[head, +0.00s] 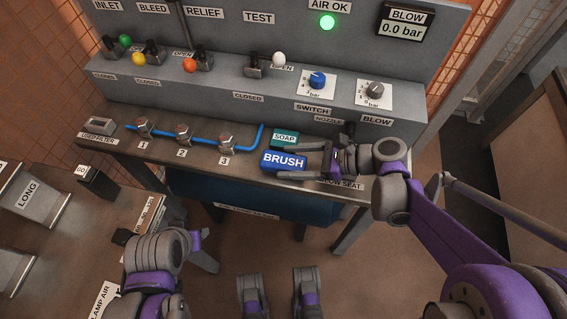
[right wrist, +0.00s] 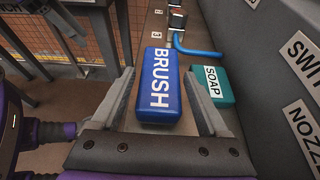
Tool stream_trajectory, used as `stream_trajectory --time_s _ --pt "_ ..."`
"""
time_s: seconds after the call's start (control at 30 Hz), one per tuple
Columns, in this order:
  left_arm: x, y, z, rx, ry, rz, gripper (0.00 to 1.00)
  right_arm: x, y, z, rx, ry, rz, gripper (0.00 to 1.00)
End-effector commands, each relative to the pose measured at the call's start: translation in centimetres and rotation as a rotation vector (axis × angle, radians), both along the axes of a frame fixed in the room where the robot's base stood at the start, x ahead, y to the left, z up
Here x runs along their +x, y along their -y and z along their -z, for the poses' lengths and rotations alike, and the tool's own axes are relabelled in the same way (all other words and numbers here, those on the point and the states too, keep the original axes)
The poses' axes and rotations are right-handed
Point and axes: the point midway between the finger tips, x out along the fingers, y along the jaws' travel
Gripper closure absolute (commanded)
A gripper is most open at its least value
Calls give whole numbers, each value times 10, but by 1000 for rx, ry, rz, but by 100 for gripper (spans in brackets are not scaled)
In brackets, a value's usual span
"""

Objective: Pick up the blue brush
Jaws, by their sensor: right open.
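The blue brush (head: 283,161), a block with a white BRUSH label, lies on the narrow bench near its front edge. The right wrist view shows the brush (right wrist: 160,88) too. My right gripper (head: 302,161) is open, its fingers pointing left toward the brush. In the right wrist view the gripper (right wrist: 160,77) has one finger on each side of the brush's near part, with visible gaps. The brush is not gripped. My left gripper (head: 201,238) is low at the left, away from the brush; its jaws are unclear.
A teal SOAP block (head: 285,138) sits just behind the brush, close to one finger in the wrist view (right wrist: 212,88). A blue hose (head: 205,142) with metal fittings runs left along the bench. The valve panel (head: 200,90) rises behind. A table (head: 75,225) stands lower left.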

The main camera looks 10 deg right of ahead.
Motion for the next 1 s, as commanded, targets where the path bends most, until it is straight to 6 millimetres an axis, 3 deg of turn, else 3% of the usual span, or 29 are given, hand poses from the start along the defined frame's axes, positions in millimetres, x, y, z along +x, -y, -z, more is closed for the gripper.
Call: stream_trajectory --time_s 0.13,0.43,0.83,0.87,1.0 --pt "0 0 4 0 -1 0 57 6 -17 8 0 1 -3 22" --pt "0 0 4 0 -1 0 57 8 -20 9 -1 1 1 22" --pt "0 0 4 0 -1 0 57 8 -20 9 -1 1 1 94" --pt "0 0 4 0 -1 0 57 8 -20 9 -1 1 1 99" --pt "0 0 4 0 -1 0 57 8 -20 9 0 1 1 99"
